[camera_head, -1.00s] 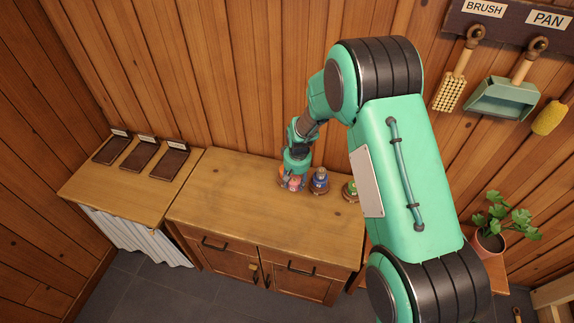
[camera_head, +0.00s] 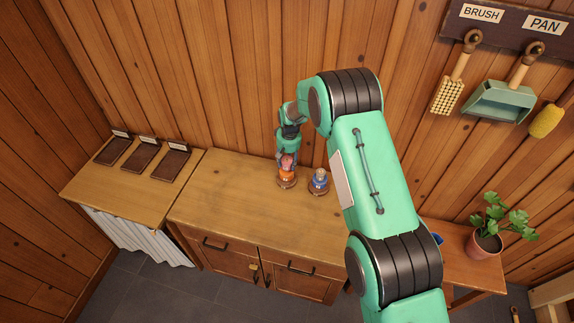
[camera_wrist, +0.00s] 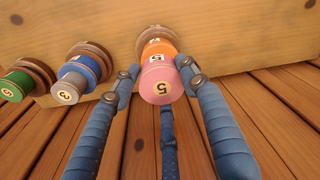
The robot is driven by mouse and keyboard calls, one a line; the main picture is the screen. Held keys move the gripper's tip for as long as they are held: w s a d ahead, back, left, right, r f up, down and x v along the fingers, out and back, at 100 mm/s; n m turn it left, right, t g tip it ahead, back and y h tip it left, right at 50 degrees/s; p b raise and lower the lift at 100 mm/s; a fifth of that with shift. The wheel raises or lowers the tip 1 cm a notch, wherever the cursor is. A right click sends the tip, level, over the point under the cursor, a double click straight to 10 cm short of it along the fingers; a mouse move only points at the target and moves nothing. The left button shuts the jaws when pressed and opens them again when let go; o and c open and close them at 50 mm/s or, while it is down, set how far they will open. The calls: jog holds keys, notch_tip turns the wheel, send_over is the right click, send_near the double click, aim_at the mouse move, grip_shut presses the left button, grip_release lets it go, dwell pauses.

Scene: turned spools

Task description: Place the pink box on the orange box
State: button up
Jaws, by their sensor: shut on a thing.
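The orange box shows as an orange spool (camera_head: 286,173) with a brown base, standing on the cabinet top directly below my gripper. In the wrist view the orange spool (camera_wrist: 157,51) appears just beyond the pink one, partly hidden by it. I cannot tell whether the two touch.
A blue spool (camera_head: 319,181) stands just right of the orange one. A green spool (camera_wrist: 22,82) stands beyond it in the wrist view. The cabinet top (camera_head: 240,204) is clear at the front and left. Several dark trays (camera_head: 141,155) lie on the left counter.

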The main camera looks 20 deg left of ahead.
aim_at(287, 165)
jog(key=shift+w+a, duration=0.25)
jog(key=shift+w, duration=0.15)
jog(key=shift+f, duration=0.15)
jog(key=shift+f+p, duration=0.45)
jog(key=shift+f, duration=1.2)
jog(key=shift+f, duration=0.1)
jog(key=o, duration=1.2)
jog(key=shift+o, duration=0.2)
jog(key=shift+s+d+r+b, duration=0.15)
jog(key=shift+r+b, duration=0.15)
jog(key=shift+r, duration=1.7)
jog(key=shift+s+d+r+b, duration=0.1)
jog(key=shift+s+r+b, duration=0.2)
jog(key=shift+r, duration=1.75)
jog(key=shift+s+d+r+b, duration=0.15)
jog(key=shift+r+b, duration=0.2)
jog(key=shift+r, duration=1.65)
jog(key=shift+w, duration=0.1)
